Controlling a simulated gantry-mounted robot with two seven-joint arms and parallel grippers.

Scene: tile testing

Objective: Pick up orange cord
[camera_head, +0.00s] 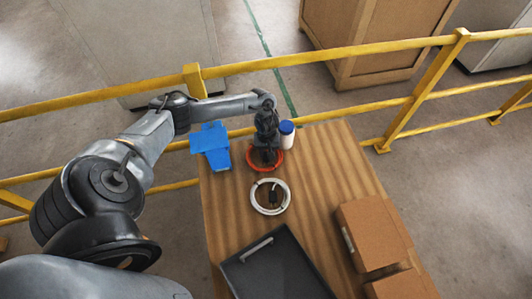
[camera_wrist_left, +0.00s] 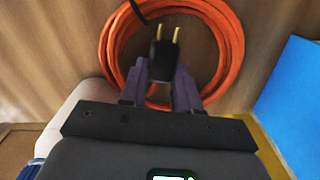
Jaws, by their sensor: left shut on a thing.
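The orange cord (camera_head: 254,165) lies coiled on the wooden table near its far edge. It also fills the upper middle of the left wrist view (camera_wrist_left: 235,45), with its black two-pin plug (camera_wrist_left: 160,70) in front of the coil. My left gripper (camera_head: 265,155) points down at the coil. In the left wrist view its purple-grey fingers (camera_wrist_left: 162,92) stand on both sides of the plug and are shut on it. I cannot tell whether the coil is lifted off the table. My right gripper is in neither view.
A blue object (camera_head: 211,146) lies left of the gripper, and a white bottle with a blue cap (camera_head: 287,135) stands close on its right. A white coiled cord (camera_head: 284,199), a black tray (camera_head: 278,275) and cardboard boxes (camera_head: 373,234) lie nearer. A yellow railing (camera_head: 330,107) runs behind the table.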

